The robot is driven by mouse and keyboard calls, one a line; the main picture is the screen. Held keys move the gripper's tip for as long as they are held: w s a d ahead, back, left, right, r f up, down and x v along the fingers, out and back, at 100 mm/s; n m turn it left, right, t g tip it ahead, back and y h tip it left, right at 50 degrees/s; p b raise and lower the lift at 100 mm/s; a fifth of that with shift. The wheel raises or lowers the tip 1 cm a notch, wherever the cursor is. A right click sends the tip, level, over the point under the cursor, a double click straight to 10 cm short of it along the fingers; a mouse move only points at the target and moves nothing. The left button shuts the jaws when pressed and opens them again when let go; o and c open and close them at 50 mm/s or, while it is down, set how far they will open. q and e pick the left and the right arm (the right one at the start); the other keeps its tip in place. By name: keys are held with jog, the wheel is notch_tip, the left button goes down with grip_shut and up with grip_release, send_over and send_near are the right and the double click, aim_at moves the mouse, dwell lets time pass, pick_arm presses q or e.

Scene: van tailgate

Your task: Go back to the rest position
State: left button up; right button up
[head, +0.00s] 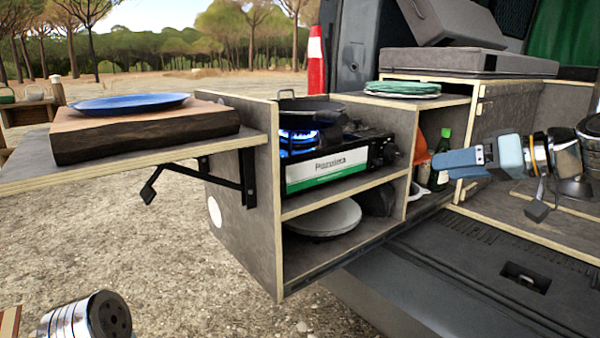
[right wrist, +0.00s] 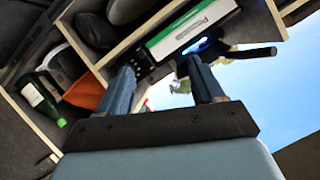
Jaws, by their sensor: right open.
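My right gripper (head: 460,160) reaches in from the right in the head view, in the air in front of the van's shelf unit. Its two blue fingers show in the right wrist view (right wrist: 165,92), apart with nothing between them. A silver and black rounded part of my left arm shows at the bottom left of the head view. My left gripper's fingers are not in view.
A camping stove (head: 335,160) with a lit blue flame carries a black pan (head: 312,108). A blue plate (head: 130,103) lies on a wooden block (head: 150,132) on the side shelf (head: 30,172). A green bottle (head: 440,160) stands near my right gripper in the picture. Green plates (head: 403,88) sit on top.

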jog(key=w+a+f+m+g+h+p, duration=0.15)
jog(key=w+f, duration=0.25)
jog(key=f, duration=1)
jog(key=w+a+f+m+g+h+p, duration=0.1)
jog(key=w+f+m+h, duration=0.2)
jog(key=f, duration=1.1)
jog(key=s+a+f+m+g+p, duration=0.1)
jog(key=s+a+f+g, duration=0.15)
jog(key=f, duration=1.05)
jog(key=s+a+f+g+h+p, duration=0.1)
jog(key=s+a+f, duration=0.2)
jog(key=s+f, duration=0.4)
jog(key=s+a+f+g+h+p, duration=0.1)
jog(key=s+a+f, duration=0.2)
jog(key=s+f, duration=0.4)
jog(key=s+a+f, duration=0.2)
jog(key=s, duration=0.4)
jog(key=s+a+f+g+p, duration=0.1)
jog(key=s+a+f, duration=0.1)
jog(key=s, duration=0.4)
jog(key=shift+a+f+y, duration=0.25)
jog(key=shift+f+y, duration=0.1)
jog(key=shift+f, duration=0.5)
